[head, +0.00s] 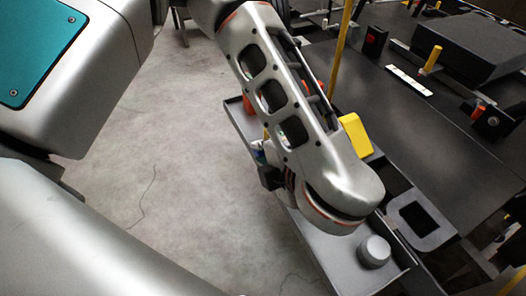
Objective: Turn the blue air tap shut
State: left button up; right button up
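The blue air tap cannot be clearly made out. A small blue and white patch (258,154) shows beside my arm, above the grey tray, and may be part of it. My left arm reaches down across the middle of the head view and covers much of the tray. Dark parts of my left gripper (269,176) show at the left side of the arm's end, close to the blue patch. Its fingers are mostly hidden, so whether it is open or holds anything cannot be told. My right gripper is not in view.
A long grey tray (322,246) runs along the kart stand's side, with a grey round can (374,251) at its near end. A yellow block (355,136) stands beside my arm. A yellow pole (343,45) rises behind. Open floor (165,150) lies left.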

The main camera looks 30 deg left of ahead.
pick_arm(q)
jog(key=v, duration=0.7)
jog(key=shift+s+d, duration=0.15)
jog(key=shift+d, duration=0.05)
jog(key=shift+r, duration=0.15)
